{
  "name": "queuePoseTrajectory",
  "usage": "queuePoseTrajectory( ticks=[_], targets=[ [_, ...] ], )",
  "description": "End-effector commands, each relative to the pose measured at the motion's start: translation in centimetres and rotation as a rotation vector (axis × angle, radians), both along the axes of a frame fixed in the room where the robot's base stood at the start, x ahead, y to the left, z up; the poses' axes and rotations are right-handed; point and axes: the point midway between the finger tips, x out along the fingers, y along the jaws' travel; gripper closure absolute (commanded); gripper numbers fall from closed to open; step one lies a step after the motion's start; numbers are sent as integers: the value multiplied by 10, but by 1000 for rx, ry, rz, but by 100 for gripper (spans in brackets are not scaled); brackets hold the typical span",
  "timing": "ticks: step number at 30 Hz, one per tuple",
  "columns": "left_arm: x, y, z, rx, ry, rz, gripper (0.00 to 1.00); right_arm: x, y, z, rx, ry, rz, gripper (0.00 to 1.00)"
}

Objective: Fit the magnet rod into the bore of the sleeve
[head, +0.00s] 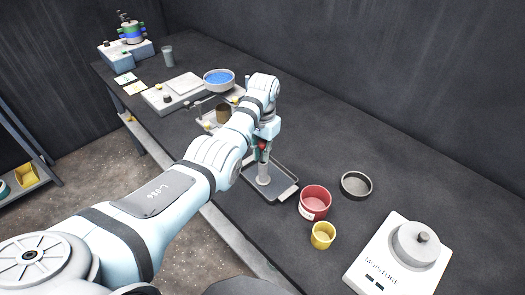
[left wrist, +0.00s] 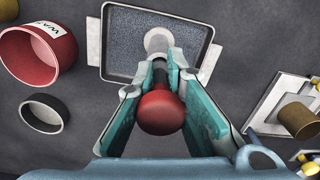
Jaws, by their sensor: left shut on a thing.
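My left gripper (head: 264,146) is shut on the magnet rod, whose red knob (left wrist: 161,112) shows between the teal fingers in the left wrist view. The rod's dark shaft (left wrist: 173,76) points toward the pale grey sleeve (left wrist: 157,42). The sleeve (head: 263,174) stands upright in a shallow grey tray (head: 284,195), directly below the gripper in the head view. The rod's lower end is hidden by the fingers and sleeve, so I cannot tell whether it is in the bore. My right gripper is not in view.
A red cup (head: 315,203), a yellow cup (head: 323,236) and a dark ring-shaped dish (head: 356,185) stand right of the tray. A moisture meter (head: 398,255) is at lower right. Behind my arm are a blue-filled bowl (head: 219,80) and a brown cylinder (head: 223,113).

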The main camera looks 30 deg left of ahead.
Motion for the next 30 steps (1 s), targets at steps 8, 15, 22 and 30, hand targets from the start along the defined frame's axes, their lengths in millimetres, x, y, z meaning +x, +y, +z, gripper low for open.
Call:
queuePoseTrajectory(
  ticks=[8,15,22,30],
  targets=[
    [0,0,-6,0,1,0,83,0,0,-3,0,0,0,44],
    [0,0,-6,0,1,0,66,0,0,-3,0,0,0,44],
    [1,0,2,0,-1,0,66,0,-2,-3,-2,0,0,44],
    [1,-1,57,0,-1,0,66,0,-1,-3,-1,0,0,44]
  ],
)
